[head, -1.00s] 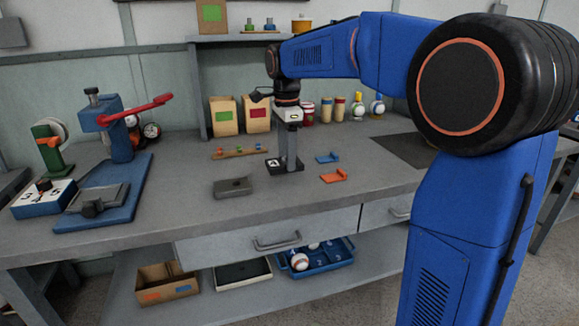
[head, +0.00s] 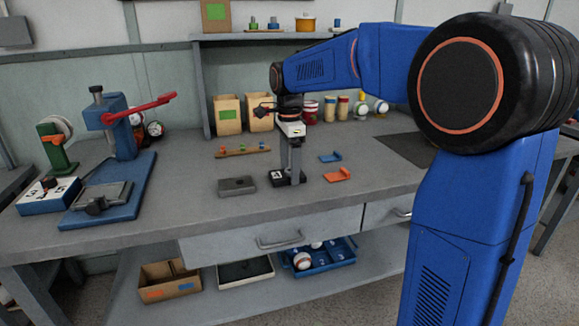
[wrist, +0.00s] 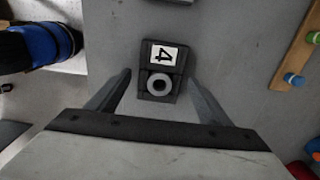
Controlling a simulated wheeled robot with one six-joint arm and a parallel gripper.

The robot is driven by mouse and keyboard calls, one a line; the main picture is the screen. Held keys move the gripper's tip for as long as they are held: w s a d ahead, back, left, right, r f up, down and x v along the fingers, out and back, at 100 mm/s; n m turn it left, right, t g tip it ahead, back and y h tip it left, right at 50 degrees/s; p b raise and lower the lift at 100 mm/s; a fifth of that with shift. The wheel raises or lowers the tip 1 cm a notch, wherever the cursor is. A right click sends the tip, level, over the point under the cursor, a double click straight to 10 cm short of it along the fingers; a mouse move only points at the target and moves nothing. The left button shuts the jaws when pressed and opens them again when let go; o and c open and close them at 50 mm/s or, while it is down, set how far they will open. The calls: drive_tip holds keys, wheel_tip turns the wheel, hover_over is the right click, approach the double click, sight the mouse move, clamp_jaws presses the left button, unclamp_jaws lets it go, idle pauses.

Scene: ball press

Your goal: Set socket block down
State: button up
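The socket block is dark, with a white label marked 4 and a grey ring around a hole. In the wrist view the socket block (wrist: 160,70) lies between my fingertips, with a narrow gap to each finger. In the head view the socket block (head: 278,178) sits on the workbench (head: 330,200), right of a flat grey block. My gripper (head: 291,168) points straight down over it. The gripper also shows in the wrist view (wrist: 159,77), its fingers parted and apparently clear of the block's sides. The fingers partly hide the block in the head view.
A flat grey block (head: 237,186) lies just left. An orange bracket (head: 338,175) and a blue bracket (head: 330,157) lie right. A peg strip (head: 243,151) is behind. A blue press with a red lever (head: 120,140) stands at left. The bench front is clear.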

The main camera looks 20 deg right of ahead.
wheel_tip(320, 180, up, 12)
drive_tip(key=shift+r, duration=0.15)
idle(0.6)
drive_tip(key=s+d+f+n+t, duration=0.15)
drive_tip(key=s+f+n, duration=0.3)
drive_tip(key=s, duration=0.55)
drive_tip(key=s+d+f+n+t, duration=0.1)
drive_tip(key=s+d+f+n, duration=0.3)
drive_tip(key=s, duration=0.5)
drive_tip(key=s+f+n+t, duration=0.2)
drive_tip(key=s+f+n, duration=0.7)
drive_tip(key=s+f, duration=0.3)
drive_tip(key=shift+s+d+f, duration=0.15)
drive_tip(key=shift+s+d, duration=0.25)
drive_tip(key=shift+s, duration=0.85)
